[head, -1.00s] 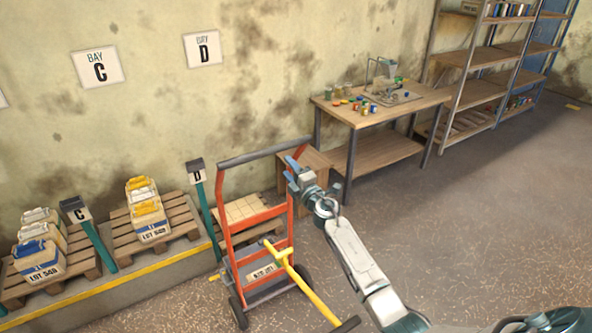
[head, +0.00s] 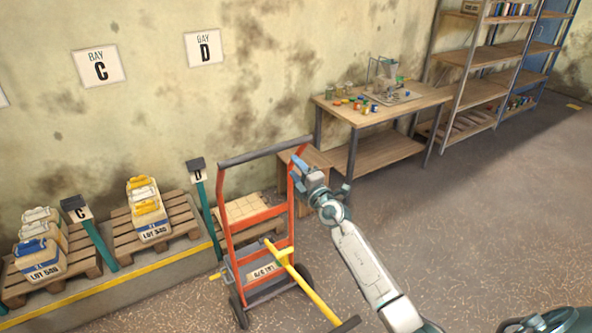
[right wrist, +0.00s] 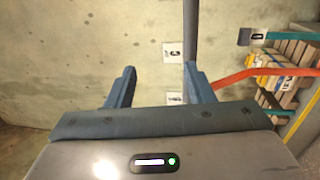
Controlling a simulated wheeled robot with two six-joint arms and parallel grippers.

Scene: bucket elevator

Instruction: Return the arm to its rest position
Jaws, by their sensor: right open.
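My right arm (head: 362,262) reaches up from the lower right in the head view. Its gripper (head: 297,163) is beside the upper right part of the orange hand truck (head: 233,220). In the right wrist view the two blue fingers (right wrist: 158,88) stand wide apart with nothing held between them. The truck's dark handle bar (right wrist: 190,30) passes behind the fingers there; I cannot tell whether they touch it. My left gripper is not in view.
Pallets with lot-marked sacks (head: 150,215) stand at left behind a yellow-edged kerb (head: 130,275). A workbench (head: 380,108) with small jars and a shelf rack (head: 480,75) stand at the back right. The floor (head: 480,200) at right is clear.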

